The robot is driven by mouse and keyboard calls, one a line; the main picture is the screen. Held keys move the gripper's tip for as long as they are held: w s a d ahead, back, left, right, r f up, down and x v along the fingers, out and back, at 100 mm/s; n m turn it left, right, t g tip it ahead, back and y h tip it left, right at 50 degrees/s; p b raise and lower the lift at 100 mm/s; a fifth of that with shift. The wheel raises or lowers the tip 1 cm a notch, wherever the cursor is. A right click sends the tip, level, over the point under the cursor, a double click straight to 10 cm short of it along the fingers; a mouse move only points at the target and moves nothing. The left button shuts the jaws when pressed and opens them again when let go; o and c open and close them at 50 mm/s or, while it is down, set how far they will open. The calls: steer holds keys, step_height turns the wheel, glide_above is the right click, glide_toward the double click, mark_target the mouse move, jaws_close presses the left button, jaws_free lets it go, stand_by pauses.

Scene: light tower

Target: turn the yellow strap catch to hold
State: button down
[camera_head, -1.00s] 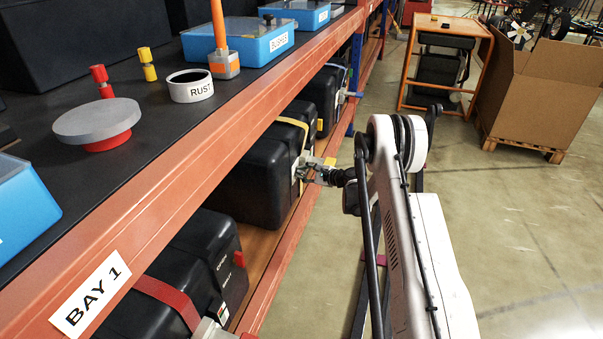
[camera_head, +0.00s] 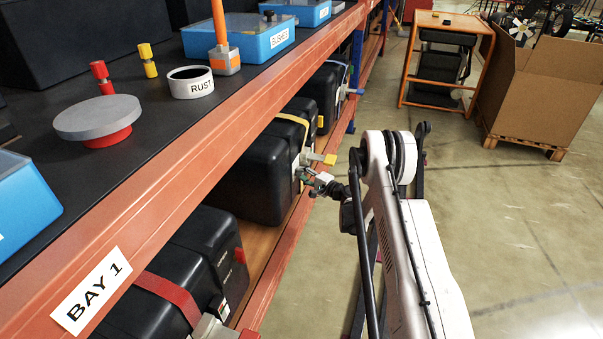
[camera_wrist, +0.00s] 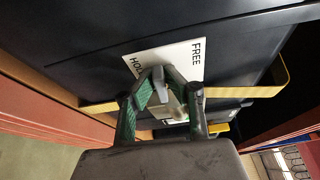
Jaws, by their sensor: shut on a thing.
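The black case (camera_head: 255,175) with the yellow strap (camera_head: 291,119) sits on the lower shelf. Its yellow strap catch (camera_head: 308,156) is on the front face, with a yellow tab (camera_head: 330,160) sticking out toward the aisle. My gripper (camera_head: 305,174) is at the catch, just below the tab. In the wrist view my gripper (camera_wrist: 167,92) is shut on a grey part of the catch (camera_wrist: 178,92), in front of a white plate (camera_wrist: 190,54) reading FREE and HOLD. The yellow strap (camera_wrist: 248,92) runs to both sides. The fingers partly hide the catch and the word HOLD.
A black case with a red strap (camera_head: 168,297) is nearer, and one with a blue strap (camera_head: 325,92) is farther along. The orange shelf beam (camera_head: 190,165) runs above the cases. The aisle floor (camera_head: 520,240) to the right is clear.

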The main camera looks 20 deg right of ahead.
steer(key=shift+f+n, duration=0.1)
steer(key=shift+n, duration=0.4)
steer(key=c, duration=1.8)
jaws_free()
steer(key=v, duration=1.2)
steer(key=shift+f, duration=0.3)
